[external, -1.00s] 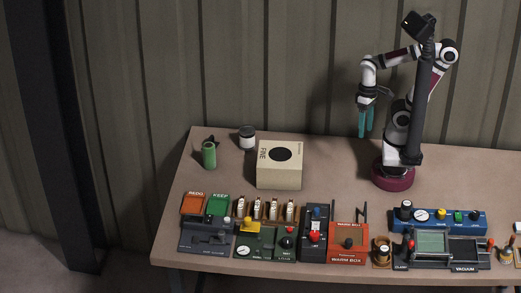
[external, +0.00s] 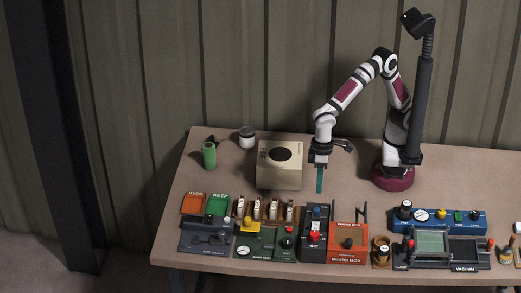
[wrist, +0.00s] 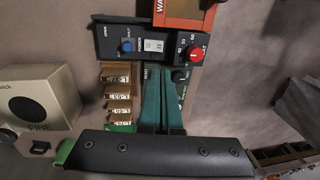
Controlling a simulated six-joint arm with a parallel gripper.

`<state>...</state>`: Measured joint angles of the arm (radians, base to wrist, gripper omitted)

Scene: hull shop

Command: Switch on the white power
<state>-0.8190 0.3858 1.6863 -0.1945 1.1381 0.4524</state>
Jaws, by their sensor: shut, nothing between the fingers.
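In the external view the same dark panel (external: 306,248) stands near the table's front middle. My gripper (external: 320,191) points down above the table, behind that panel, with its teal fingers together and empty. In the wrist view the fingers of my gripper (wrist: 161,74) appear just below the switch in the picture, apart from it.
A beige box (external: 279,178) stands close left of my gripper. An orange warm box (external: 348,241) adjoins the panel on the right. The table behind the panels is mostly clear.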

